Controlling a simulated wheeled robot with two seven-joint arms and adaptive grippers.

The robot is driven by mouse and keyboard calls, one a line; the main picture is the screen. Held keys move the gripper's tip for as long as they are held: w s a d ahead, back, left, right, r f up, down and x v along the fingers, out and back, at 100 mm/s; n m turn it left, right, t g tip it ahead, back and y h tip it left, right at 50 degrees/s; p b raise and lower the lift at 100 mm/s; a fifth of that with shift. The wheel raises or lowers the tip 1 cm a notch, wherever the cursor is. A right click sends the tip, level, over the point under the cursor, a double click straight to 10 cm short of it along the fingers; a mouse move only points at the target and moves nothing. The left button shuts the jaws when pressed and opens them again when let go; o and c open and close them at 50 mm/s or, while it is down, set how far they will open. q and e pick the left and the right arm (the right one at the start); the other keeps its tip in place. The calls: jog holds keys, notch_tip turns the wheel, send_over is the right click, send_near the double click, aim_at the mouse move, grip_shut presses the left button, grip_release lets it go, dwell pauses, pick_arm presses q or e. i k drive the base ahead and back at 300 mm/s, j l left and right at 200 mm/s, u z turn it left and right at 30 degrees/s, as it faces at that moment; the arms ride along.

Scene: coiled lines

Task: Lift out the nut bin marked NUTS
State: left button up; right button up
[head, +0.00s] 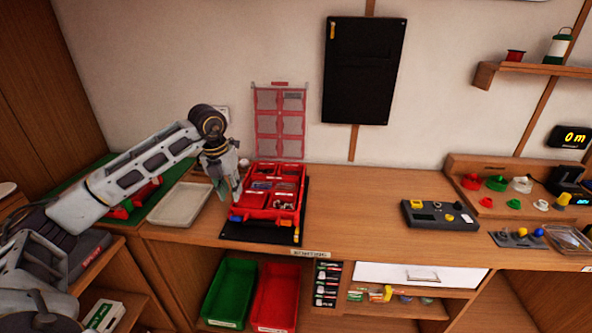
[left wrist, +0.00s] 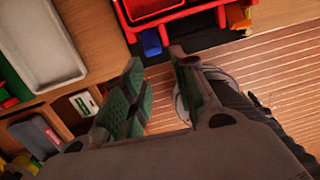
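A red case (head: 270,215) lies open on a black mat (head: 262,233) on the bench, its clear red-framed lid (head: 279,125) standing up behind it. Several small red bins (head: 254,200) with contents sit inside. Their labels are too small to read, so I cannot tell which is marked NUTS. My left gripper (head: 232,199) is in front of the case's left side and hides part of it. In the left wrist view the gripper (left wrist: 157,62) has its fingers apart with nothing between them, and the case's edge (left wrist: 165,18) shows beyond. My right gripper is not in view.
A pale empty tray (head: 180,205) lies left of the case. A dark device (head: 438,215) stands to the right, with clear bench between. Green (head: 229,292) and red (head: 275,297) bins stand below the bench. A black panel (head: 364,70) hangs on the wall.

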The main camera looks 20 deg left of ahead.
aim_at(290, 171)
jog(key=i, duration=1.1)
